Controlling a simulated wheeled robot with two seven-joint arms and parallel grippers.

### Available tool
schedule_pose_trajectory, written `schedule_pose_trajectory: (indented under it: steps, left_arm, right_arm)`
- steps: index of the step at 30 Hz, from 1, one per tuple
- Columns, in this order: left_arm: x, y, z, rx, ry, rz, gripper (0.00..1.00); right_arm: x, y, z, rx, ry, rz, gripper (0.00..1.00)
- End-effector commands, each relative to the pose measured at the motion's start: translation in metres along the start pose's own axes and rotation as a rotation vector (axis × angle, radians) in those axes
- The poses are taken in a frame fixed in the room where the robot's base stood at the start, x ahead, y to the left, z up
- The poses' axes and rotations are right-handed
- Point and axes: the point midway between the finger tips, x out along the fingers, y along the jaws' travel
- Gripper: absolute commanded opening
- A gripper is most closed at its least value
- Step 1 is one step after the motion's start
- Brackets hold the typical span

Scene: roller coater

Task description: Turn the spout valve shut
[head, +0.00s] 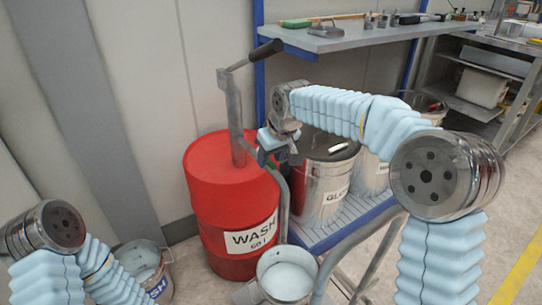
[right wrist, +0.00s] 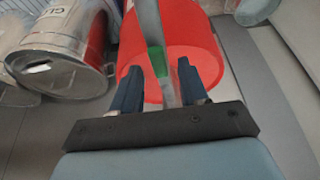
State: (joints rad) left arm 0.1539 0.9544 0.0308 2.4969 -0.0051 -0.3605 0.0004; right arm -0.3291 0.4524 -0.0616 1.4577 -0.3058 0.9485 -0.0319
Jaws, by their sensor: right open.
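A red drum (head: 235,200) labelled WASH carries a hand pump (head: 236,115) with a dark-handled crank. A grey spout pipe (head: 283,205) curves down from the pump towards a bucket (head: 286,275). In the right wrist view, a green part (right wrist: 157,62), which looks like the spout valve's handle, lies on the grey pipe in front of the red drum. My left gripper is out of view.
Metal cans (head: 322,195) stand on a blue-framed rack just right of the drum. A shelf (head: 340,36) with tools is above. Another bucket (head: 145,268) stands on the floor at lower left. A metal rail runs beside the front bucket.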

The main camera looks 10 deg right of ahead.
Motion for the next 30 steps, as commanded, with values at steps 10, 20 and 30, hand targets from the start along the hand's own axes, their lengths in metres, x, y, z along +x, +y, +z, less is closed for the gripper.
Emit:
schedule_pose_trajectory:
  steps: [10,20,30]
  left_arm:
    - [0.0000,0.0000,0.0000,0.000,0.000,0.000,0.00]
    - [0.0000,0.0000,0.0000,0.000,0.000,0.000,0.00]
    - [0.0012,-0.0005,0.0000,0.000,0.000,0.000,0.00]
  right_arm:
    - [-0.0003,0.0000,0.0000,0.000,0.000,0.000,0.07]
    - [-0.0004,0.0001,0.0000,0.000,0.000,0.000,0.00]
    - [-0.0003,-0.0042,0.0000,0.064,0.000,0.028,0.00]
